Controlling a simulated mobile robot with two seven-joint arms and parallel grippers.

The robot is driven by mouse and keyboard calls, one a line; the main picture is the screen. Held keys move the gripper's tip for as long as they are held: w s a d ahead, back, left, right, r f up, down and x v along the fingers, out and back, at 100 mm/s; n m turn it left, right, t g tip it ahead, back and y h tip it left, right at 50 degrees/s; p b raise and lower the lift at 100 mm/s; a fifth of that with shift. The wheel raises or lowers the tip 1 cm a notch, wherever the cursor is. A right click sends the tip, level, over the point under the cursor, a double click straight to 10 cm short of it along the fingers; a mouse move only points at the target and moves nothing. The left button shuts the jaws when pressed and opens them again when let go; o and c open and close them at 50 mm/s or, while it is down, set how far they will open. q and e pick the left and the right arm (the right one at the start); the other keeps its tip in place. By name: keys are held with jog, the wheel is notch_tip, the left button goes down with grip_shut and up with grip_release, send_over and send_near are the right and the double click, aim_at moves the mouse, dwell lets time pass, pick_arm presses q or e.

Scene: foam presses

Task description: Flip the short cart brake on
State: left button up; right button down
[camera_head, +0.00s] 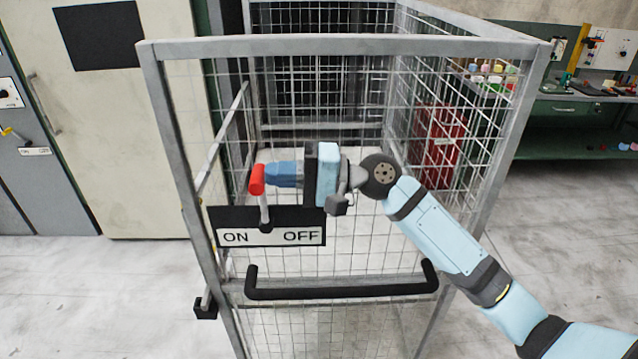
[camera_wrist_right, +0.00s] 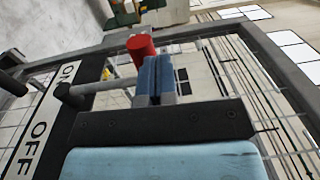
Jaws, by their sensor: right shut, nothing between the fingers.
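The brake lever has a red knob (camera_head: 257,180) on a grey shaft (camera_head: 264,212). It stands nearly upright, leaning slightly left, above a black-framed plate (camera_head: 267,238) with ON at left and OFF at right. My right gripper (camera_head: 268,175) is shut and empty, its blue fingers pointing left with tips right beside the knob's right side. Contact is hard to tell. The right wrist view shows the knob (camera_wrist_right: 141,48) just beyond the shut fingertips (camera_wrist_right: 154,72). The cart (camera_head: 340,46) is a grey metal frame with wire mesh. My left gripper is not in view.
A black push handle (camera_head: 340,291) runs across the cart front below the plate. A red container (camera_head: 440,137) shows through the mesh. A green workbench (camera_head: 575,120) is at back right. The floor left of the cart is clear.

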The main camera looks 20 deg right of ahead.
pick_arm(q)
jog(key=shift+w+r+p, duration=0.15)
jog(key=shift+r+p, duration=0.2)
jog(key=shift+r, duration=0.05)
pick_arm(e)
jog(key=x, duration=0.8)
jog(key=shift+w+a+f, duration=0.25)
jog(key=shift+f, duration=0.2)
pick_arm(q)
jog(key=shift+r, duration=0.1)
